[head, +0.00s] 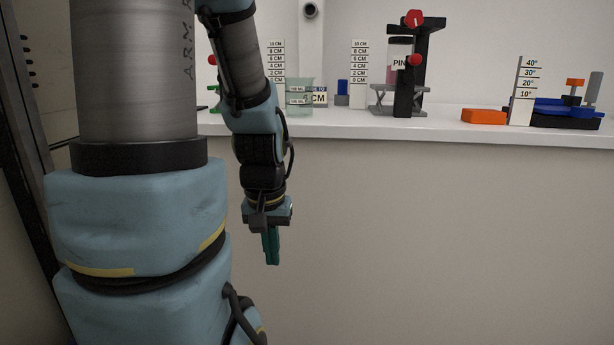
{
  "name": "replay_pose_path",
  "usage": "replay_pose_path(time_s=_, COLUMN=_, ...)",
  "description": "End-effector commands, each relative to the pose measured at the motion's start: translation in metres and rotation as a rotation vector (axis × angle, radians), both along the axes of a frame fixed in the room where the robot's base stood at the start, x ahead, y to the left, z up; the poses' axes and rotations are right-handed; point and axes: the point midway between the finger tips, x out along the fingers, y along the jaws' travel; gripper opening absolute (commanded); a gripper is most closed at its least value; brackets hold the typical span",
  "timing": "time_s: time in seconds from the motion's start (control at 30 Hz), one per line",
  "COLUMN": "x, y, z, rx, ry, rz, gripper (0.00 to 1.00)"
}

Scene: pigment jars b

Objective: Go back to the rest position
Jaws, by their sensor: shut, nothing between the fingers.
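My gripper (272,262) hangs at the end of my arm and points straight down. Its teal fingers are shut together with nothing between them. It is in front of the bench's front face, lower than the bench top, and appears clear of the bench. My own large blue and grey arm links fill the left of the head view and hide part of the bench behind them.
The white bench top (450,128) holds a glass beaker (299,97), white height scales (359,72), a stand with a jar marked PIN (399,62), an orange block (484,117), an angle scale (523,90) and a blue device (565,110). The space right of my gripper is free.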

Motion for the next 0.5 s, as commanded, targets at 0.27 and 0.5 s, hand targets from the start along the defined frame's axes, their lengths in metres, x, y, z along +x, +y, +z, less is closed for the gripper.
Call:
replay_pose_path(time_s=0.27, x=0.000, y=0.000, z=0.105, rx=0.000, ry=0.000, rz=0.000, gripper=0.00)
replay_pose_path(time_s=0.5, x=0.000, y=0.000, z=0.178, rx=0.000, ry=0.000, rz=0.000, gripper=0.00)
